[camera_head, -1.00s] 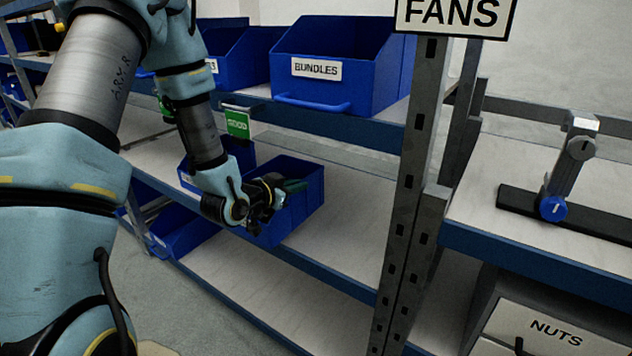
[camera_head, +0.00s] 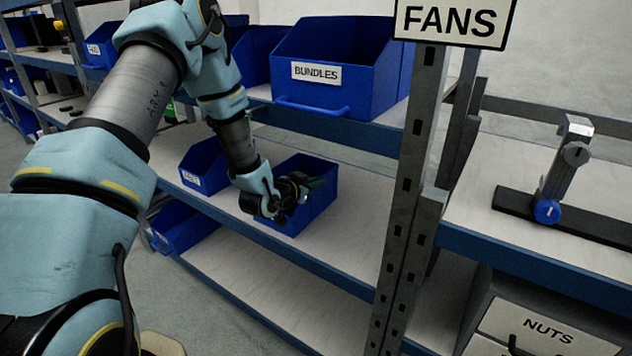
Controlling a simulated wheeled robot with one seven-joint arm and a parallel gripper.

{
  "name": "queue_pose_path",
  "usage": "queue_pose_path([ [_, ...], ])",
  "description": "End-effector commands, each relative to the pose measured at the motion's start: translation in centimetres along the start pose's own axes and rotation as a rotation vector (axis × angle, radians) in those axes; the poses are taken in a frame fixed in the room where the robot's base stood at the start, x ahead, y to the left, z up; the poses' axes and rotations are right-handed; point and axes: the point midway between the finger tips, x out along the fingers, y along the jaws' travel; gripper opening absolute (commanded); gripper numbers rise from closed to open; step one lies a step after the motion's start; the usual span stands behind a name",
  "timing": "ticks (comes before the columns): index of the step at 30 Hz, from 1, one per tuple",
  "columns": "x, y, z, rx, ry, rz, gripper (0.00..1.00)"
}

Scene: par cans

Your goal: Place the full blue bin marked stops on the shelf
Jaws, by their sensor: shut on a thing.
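A blue open bin (camera_head: 322,203) is at the middle shelf board (camera_head: 345,240), below the BUNDLES bin. My gripper (camera_head: 290,196) is shut on its near-left side. Something dark green shows inside, partly behind my gripper. No label on this bin shows, as my gripper and wrist cover part of its front. I cannot tell whether its base touches the board.
A smaller blue labelled bin (camera_head: 203,167) stands to the left on the same board. The BUNDLES bin (camera_head: 335,75) sits on the board above. A grey upright post (camera_head: 405,200) stands to the right. Bare board lies between bin and post.

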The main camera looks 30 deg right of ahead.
Motion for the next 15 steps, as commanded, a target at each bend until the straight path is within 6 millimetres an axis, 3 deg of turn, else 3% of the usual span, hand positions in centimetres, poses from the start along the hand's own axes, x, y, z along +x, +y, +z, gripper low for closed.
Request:
queue_pose_path([
  [3, 0.02, -0.07, -0.21, 0.002, 0.004, -0.001, 0.0],
  [4, -0.01, -0.02, 0.01, 0.0, 0.0, 0.0, 0.11],
  [11, -0.03, -0.02, 0.0, 0.0, 0.0, 0.0, 0.36],
  [15, -0.03, -0.02, -0.01, 0.0, 0.0, 0.0, 0.38],
])
